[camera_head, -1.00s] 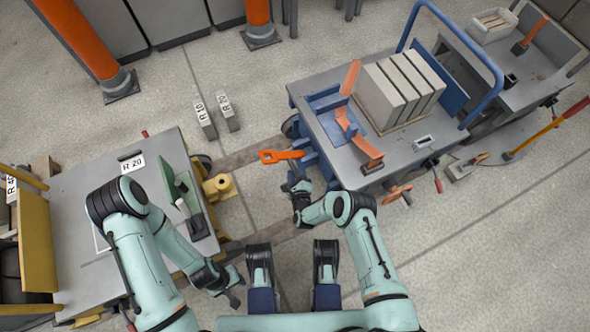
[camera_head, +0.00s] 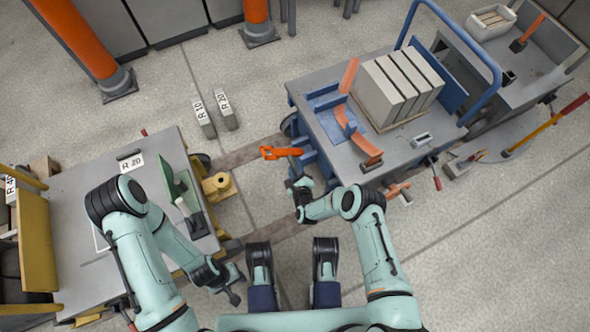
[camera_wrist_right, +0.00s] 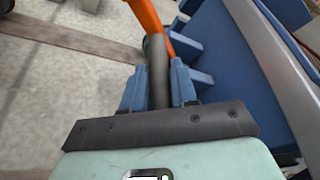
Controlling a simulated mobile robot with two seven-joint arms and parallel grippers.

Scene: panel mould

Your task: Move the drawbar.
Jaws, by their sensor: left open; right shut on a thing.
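The orange drawbar (camera_head: 281,153), with an eye at its left end, reaches out from the blue trolley's left side toward the yellow coupling (camera_head: 219,186) of the left cart. Its eye is apart from that coupling. My right gripper (camera_head: 296,160) is shut on the drawbar near the trolley and hides part of it. My left gripper (camera_head: 236,286) is open and empty, low beside the left cart.
The blue trolley (camera_head: 400,150) carries several grey blocks. The left cart (camera_head: 85,200) has a green bracket and an "R 20" label. Blocks marked R10 (camera_head: 204,120) and R20 (camera_head: 227,112) stand on the floor. Floor between the carts is mostly clear.

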